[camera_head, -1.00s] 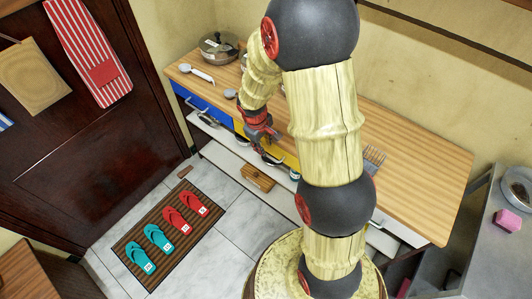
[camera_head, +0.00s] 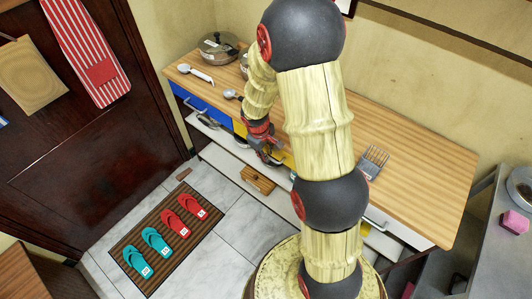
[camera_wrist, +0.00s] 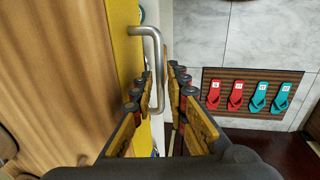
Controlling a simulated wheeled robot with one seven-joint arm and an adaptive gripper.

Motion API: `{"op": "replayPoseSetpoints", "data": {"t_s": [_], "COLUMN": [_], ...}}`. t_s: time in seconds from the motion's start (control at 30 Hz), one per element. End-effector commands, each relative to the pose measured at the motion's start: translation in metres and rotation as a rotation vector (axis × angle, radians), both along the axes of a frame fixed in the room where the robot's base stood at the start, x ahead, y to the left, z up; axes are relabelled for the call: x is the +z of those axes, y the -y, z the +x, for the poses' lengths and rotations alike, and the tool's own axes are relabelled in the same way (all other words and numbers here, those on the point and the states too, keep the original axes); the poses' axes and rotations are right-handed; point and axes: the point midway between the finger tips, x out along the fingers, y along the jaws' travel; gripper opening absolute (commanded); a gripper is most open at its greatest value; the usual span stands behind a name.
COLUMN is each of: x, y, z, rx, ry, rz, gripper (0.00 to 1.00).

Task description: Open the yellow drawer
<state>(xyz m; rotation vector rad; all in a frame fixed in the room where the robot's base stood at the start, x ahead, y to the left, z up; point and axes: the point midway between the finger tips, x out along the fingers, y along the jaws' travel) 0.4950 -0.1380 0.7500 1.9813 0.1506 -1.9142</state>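The yellow drawer (camera_wrist: 124,50) shows at the left of the wrist view, its front face seen nearly edge-on below the wooden counter top. Its silver bar handle (camera_wrist: 155,62) stands out from the front. My gripper (camera_wrist: 162,75) is open, with one finger on each side of the handle's bar. I cannot tell whether either finger touches it. In the head view, my gripper (camera_head: 270,156) is at the front of the counter, and only parts of the yellow front (camera_head: 288,161) show around it. The drawer looks shut.
A blue drawer (camera_head: 205,103) lies left of the yellow one. Pans and utensils stand on the wooden counter (camera_head: 410,195). A small wooden box (camera_head: 258,180) is on the low shelf. A mat (camera_head: 166,237) with red and teal slippers lies on the floor.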

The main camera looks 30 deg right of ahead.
Motion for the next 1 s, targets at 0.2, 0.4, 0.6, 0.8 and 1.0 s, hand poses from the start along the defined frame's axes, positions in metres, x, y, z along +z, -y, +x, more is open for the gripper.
{"op": "replayPoseSetpoints", "data": {"t_s": [0.2,0.4,0.6,0.8,1.0], "x": [0.0000,0.0000,0.0000,0.0000,0.0001], "y": [-0.0001,-0.0001,-0.0001,0.0000,-0.0012], "z": [0.0000,0.0000,0.0000,0.0000,0.0012], "rx": [0.000,0.000,0.000,0.000,0.000], "ry": [0.000,0.000,0.000,0.000,0.000], "rz": [0.000,0.000,0.000,0.000,0.000], "gripper": [0.01,0.00,0.00,0.00,0.00]}}
